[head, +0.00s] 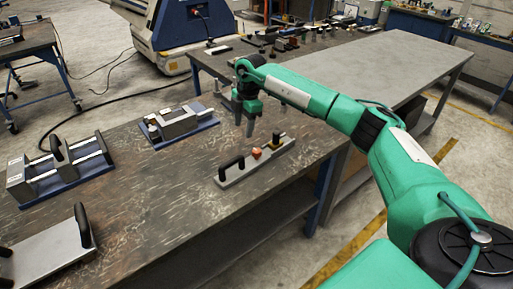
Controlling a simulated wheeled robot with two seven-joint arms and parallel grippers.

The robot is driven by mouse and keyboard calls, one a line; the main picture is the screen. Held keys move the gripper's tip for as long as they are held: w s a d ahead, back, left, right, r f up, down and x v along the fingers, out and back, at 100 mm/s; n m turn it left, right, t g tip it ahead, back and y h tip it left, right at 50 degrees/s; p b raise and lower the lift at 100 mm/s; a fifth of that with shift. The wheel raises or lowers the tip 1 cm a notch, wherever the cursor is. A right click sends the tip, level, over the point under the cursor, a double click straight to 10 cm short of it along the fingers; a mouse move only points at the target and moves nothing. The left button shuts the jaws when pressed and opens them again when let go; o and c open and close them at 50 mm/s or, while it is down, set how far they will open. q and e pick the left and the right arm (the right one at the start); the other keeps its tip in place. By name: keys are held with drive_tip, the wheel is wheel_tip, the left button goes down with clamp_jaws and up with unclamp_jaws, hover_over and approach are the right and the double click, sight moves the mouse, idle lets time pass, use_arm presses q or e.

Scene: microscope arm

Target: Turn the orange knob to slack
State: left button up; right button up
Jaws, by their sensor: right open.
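The orange knob (257,153) is small and sits midway on a grey bar-shaped fixture (237,177) on the dark workbench. A black handle stands at the fixture's left end and a dark post with a yellowish base (276,140) stands to the right of the knob. My right gripper (244,129) is open and empty, its fingers pointing down. In the picture it is above and slightly left of the knob, apart from it. The knob's setting is too small to read. My left gripper is not in view.
A grey device on a blue base (180,124) stands behind and left of the fixture. A larger one (62,173) is further left, and a plate with a black handle (45,257) lies at the front left. The bench between them is clear.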

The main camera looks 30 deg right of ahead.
drive_tip(key=d+r+m+h, duration=0.1)
drive_tip(key=d+r, duration=0.1)
drive_tip(key=d, duration=0.2)
drive_tip(key=p, duration=0.2)
hover_over(257, 150)
drive_tip(key=shift+g, duration=0.3)
wheel_tip(257, 150, down, 8)
drive_tip(key=shift+r, duration=0.15)
wheel_tip(257, 150, down, 5)
drive_tip(key=shift+f+p, duration=0.1)
drive_tip(key=shift+p, duration=0.2)
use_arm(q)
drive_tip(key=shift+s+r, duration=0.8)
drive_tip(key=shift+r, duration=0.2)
use_arm(e)
drive_tip(key=shift+f, duration=0.4)
drive_tip(key=shift+c, duration=0.2)
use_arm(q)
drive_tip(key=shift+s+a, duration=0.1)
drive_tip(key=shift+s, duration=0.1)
use_arm(e)
drive_tip(key=c, duration=0.9)
